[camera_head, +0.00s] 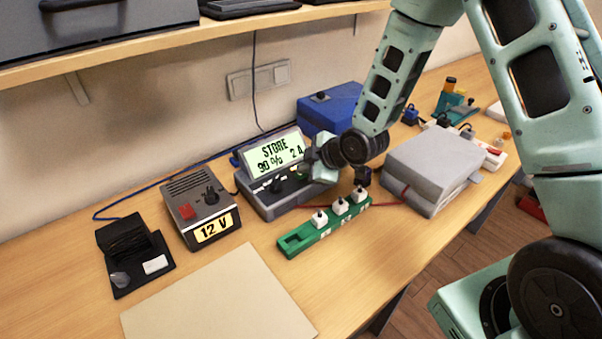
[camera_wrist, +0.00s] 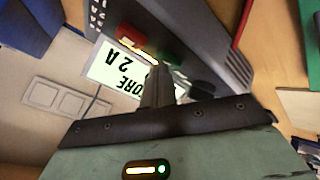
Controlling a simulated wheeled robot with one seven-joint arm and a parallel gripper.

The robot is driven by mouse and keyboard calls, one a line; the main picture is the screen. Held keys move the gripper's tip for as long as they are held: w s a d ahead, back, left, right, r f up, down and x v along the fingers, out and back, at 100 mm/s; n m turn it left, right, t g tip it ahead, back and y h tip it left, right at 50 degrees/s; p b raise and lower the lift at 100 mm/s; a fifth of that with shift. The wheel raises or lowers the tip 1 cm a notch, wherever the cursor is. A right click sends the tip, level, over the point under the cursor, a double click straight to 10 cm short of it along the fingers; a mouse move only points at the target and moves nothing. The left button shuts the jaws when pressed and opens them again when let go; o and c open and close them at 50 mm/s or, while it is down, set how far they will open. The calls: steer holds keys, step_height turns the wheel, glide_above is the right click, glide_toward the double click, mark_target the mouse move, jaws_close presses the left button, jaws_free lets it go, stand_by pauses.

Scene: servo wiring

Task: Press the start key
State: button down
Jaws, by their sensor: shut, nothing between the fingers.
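The charger (camera_head: 283,202) is a grey box with a lit, tilted display (camera_head: 272,153) reading "STORE 90 % 2 A". The display also shows, turned over, in the wrist view (camera_wrist: 105,70). My gripper (camera_head: 303,176) is shut and empty over the right part of the charger's panel. In the wrist view its fingertips (camera_wrist: 155,70) point at the panel, close to a green key (camera_wrist: 168,54). A red key (camera_wrist: 130,36) lies beside the green one. I cannot read a start label, and I cannot tell whether the fingertips touch a key.
A 12 V supply (camera_head: 201,211) stands left of the charger, and a green strip with white plugs (camera_head: 296,240) lies in front. A blue case (camera_head: 328,107) is behind and a grey case (camera_head: 428,165) to the right. The shelf (camera_head: 180,40) overhangs the back.

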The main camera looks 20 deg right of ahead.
mark_target(304, 179)
stand_by(0.4)
steer(key=shift+r+p, duration=0.55)
steer(key=shift+r, duration=0.3)
steer(key=shift+r+p, duration=1.7)
steer(key=shift+r, duration=0.9)
steer(key=s+a+r+m+g+h+b, duration=0.1)
steer(key=s+a+r+m+g, duration=0.15)
steer(key=s, duration=0.35)
steer(key=s+a+r+m+g+h+b, duration=0.1)
steer(key=s+a+r, duration=0.25)
steer(key=s, duration=0.25)
steer(key=s+r+m+g+h, duration=0.1)
steer(key=s+r+m+g, duration=0.1)
steer(key=s, duration=0.8)
steer(key=s+a+r+m+g+h+b, duration=0.1)
steer(key=s+r+g, duration=0.1)
steer(key=s, duration=0.8)
steer(key=shift+s+m, duration=0.3)
steer(key=shift+m, duration=0.05)
